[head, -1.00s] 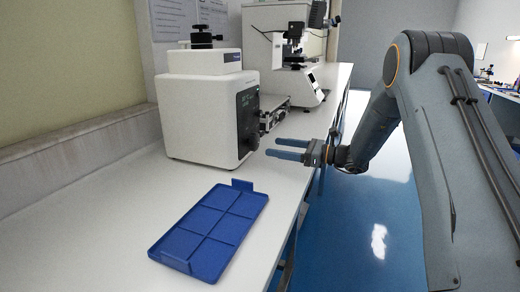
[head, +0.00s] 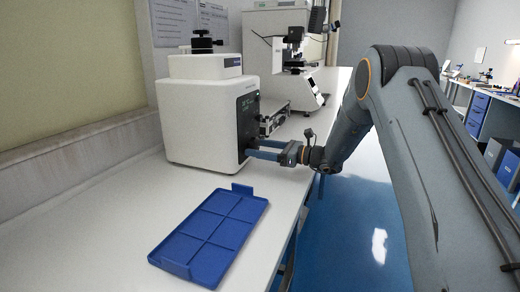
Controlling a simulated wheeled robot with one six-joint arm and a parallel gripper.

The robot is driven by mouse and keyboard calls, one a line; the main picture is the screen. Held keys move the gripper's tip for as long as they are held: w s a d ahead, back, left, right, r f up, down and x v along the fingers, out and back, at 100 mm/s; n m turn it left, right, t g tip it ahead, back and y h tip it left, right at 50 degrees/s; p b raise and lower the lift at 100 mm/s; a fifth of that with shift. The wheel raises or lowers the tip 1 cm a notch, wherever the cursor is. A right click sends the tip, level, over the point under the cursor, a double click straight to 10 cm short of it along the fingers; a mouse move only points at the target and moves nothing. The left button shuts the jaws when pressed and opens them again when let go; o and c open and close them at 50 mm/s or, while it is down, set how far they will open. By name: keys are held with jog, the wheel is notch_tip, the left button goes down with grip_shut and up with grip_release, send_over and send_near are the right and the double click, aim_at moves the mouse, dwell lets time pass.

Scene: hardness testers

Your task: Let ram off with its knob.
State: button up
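A white tester (head: 205,120) with a dark front panel (head: 247,115) and small green display text stands on the bench. A black knob-like fitting (head: 203,42) is on its top. My gripper (head: 253,149) reaches in from the right, its two blue fingers apart and pointing left. Their tips are at the lower part of the panel. The knob on that panel is hidden or too small to make out behind the fingers, so I cannot tell whether they touch it. I see nothing held. The ram itself cannot be made out.
A blue compartment tray (head: 210,232) lies empty on the white bench (head: 110,215) in front of the tester. A second instrument (head: 295,85) stands farther back, with a low metal device (head: 272,120) before it. The blue floor (head: 365,235) is open right of the bench.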

jog(key=c, duration=0.9)
jog(key=shift+n, duration=0.3)
jog(key=n+b, duration=0.2)
jog(key=n, duration=0.1)
jog(key=shift+w+n, duration=0.1)
jog(key=shift+n, duration=0.3)
jog(key=n+b, duration=0.3)
jog(key=n, duration=0.1)
jog(key=shift+n, duration=0.3)
jog(key=n+b, duration=0.4)
jog(key=n, duration=0.1)
jog(key=shift+d+b, duration=0.1)
jog(key=shift+b, duration=0.25)
jog(key=shift+n+b, duration=1.4)
jog(key=shift+n, duration=0.2)
jog(key=shift+r, duration=0.1)
